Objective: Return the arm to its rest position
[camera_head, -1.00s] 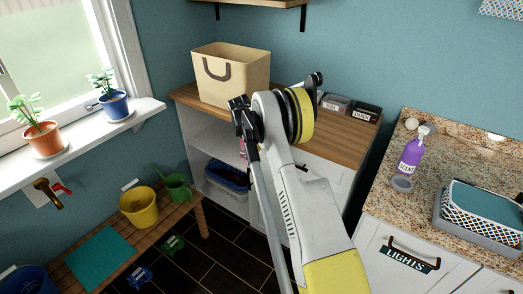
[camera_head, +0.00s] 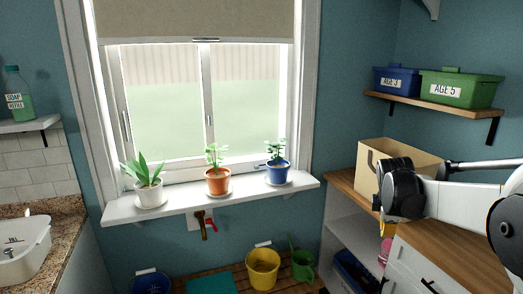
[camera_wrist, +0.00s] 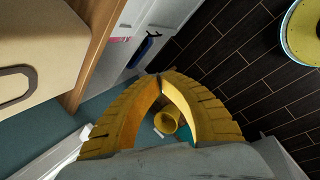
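My arm reaches in from the right edge of the head view, its dark rounded joint in front of the tan box (camera_head: 371,172). In the wrist view my gripper (camera_wrist: 161,76) shows two yellow curved fingers whose tips meet. Nothing is held between them. A yellow bucket (camera_wrist: 167,121) shows through the gap between the fingers, well beyond them.
The tan box stands on a wooden-topped cabinet (camera_head: 450,255). A shelf (camera_head: 432,103) above holds a blue bin (camera_head: 397,80) and a green bin (camera_head: 460,90). Potted plants line the windowsill (camera_head: 190,205).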

